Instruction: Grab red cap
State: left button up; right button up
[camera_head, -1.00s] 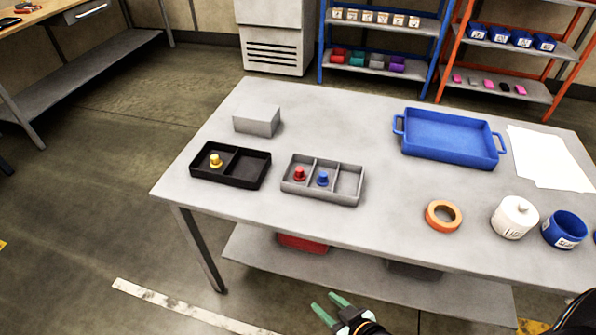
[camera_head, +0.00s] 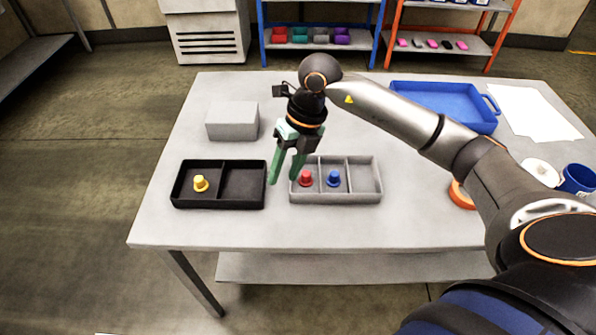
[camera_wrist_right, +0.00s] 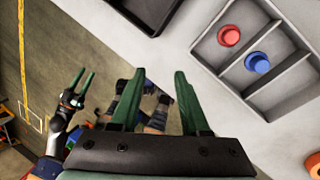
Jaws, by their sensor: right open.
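The red cap (camera_head: 305,178) stands in the left compartment of the grey divided tray (camera_head: 335,197). The blue cap (camera_head: 333,178) stands in the middle compartment, and the right one is empty. My right gripper (camera_head: 284,181) is open and empty, its green fingers pointing down at the left end of the grey tray, just left of the red cap. In the right wrist view the red cap (camera_wrist_right: 229,36) and blue cap (camera_wrist_right: 257,62) lie beyond the fingers, up and to the right. My left gripper (camera_wrist_right: 80,82) shows in the right wrist view, with its fingers apart.
A black two-compartment tray (camera_head: 219,206) with a yellow cap (camera_head: 200,184) stands left of the grey tray. A grey box (camera_head: 232,121) stands behind it. A blue tray (camera_head: 440,104), orange tape roll (camera_head: 461,194) and blue cup (camera_head: 577,180) are to the right. The table's front is clear.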

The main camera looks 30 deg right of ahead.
jog(key=w+d+r+m+h, duration=0.1)
jog(key=w+d+r+h, duration=0.2)
jog(key=d, duration=0.5)
send_over(306, 173)
jog(key=s, duration=0.2)
notch_tip(306, 173, down, 6)
jog(key=shift+t+h, duration=0.3)
jog(key=shift+t, duration=0.1)
jog(key=f, duration=0.2)
jog(key=w+f, duration=0.1)
jog(key=f, duration=0.3)
jog(key=shift+w+f, duration=0.3)
jog(key=shift+w, duration=0.1)
grip_shut()
